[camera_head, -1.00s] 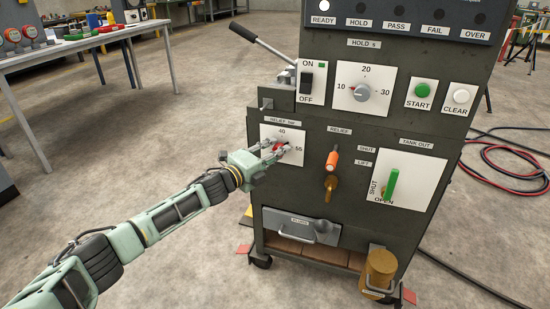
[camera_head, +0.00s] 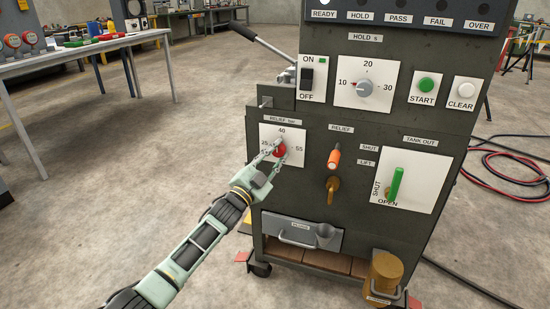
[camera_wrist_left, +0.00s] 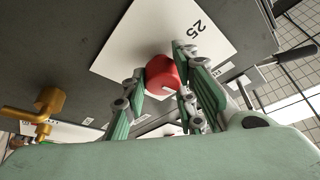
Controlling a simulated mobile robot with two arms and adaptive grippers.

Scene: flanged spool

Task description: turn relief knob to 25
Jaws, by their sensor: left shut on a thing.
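The red relief knob (camera_head: 280,151) sits on a white dial plate (camera_head: 297,133) on the grey cabinet, under a label reading RELIEF bar. The plate shows 40 at the top, 55 at the right and 25 at the left. My left gripper (camera_head: 273,148) is shut on the knob, coming from below left. In the left wrist view the red knob (camera_wrist_left: 163,76) is between the fingers (camera_wrist_left: 160,82), with the plate's 25 above right of it. The knob's pointer is not clear to me. My right gripper is not in view.
An orange-handled relief lever (camera_head: 334,158) with a brass spout stands right of the dial. A green tank handle (camera_head: 396,185) is further right. The hold knob (camera_head: 364,87) and an ON/OFF switch (camera_head: 307,79) are above. A lever handle (camera_head: 243,32) juts out upper left.

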